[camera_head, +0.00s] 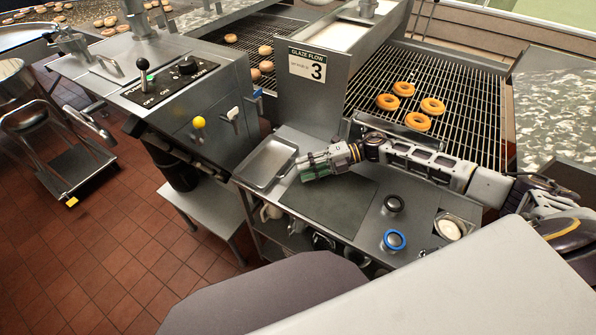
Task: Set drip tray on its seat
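The drip tray, a shallow silver rectangular pan (266,165), is at the left end of the steel side bench, left of a dark rectangular panel (330,206). I cannot tell whether this panel is the seat. My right gripper (304,167) reaches in from the right and points left, with its fingertips at the tray's right edge. Green shows on the lower side of the fingers. The view is too small to tell whether they grip the rim or only lie beside it. My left gripper is not in view.
A black round knob (394,203), a blue ring (395,240) and a white round cup (449,229) stand on the bench's right part. The "Glaze Flow 3" panel (307,85) rises behind the tray. Doughnuts (417,121) lie on the wire conveyor. A control box (190,85) stands left.

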